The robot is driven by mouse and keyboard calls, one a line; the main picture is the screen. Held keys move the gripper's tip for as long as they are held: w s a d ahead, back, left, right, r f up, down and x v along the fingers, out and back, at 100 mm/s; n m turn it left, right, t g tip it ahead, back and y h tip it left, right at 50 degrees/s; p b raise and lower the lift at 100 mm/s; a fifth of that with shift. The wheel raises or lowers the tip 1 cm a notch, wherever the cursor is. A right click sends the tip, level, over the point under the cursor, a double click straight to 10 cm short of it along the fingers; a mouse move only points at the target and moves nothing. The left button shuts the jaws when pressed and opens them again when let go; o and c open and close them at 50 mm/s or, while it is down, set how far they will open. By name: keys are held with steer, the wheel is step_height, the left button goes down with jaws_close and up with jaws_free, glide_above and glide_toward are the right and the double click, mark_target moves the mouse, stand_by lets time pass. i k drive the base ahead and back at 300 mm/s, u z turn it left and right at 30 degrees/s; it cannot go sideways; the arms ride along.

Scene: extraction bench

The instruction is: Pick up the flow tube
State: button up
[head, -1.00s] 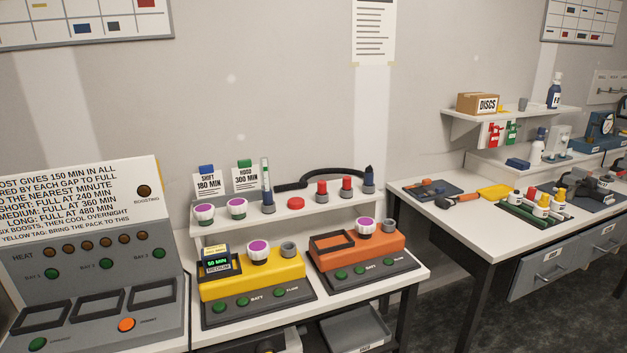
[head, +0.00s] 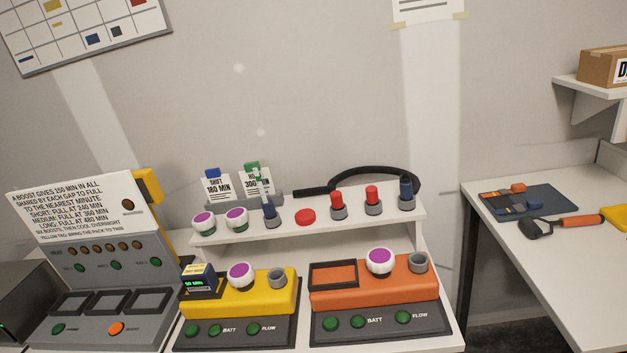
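A slim clear upright tube with a dark blue lower part, which looks like the flow tube (head: 269,209), stands in a grey holder on the raised white shelf (head: 330,226). It is left of a red button (head: 305,216) and in front of the 300 min card (head: 257,182), so its pale upper part is hard to make out. A thick black hose (head: 375,172) curves along the back of the shelf. My gripper is not in view.
Below are a yellow unit (head: 245,301) and an orange unit (head: 340,296). A grey charger (head: 90,295) is left; another table (head: 590,262) is right.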

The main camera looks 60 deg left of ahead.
mark_target(268, 206)
steer(key=u, duration=0.5)
steer(key=i, duration=1.4)
steer(key=u, duration=0.85)
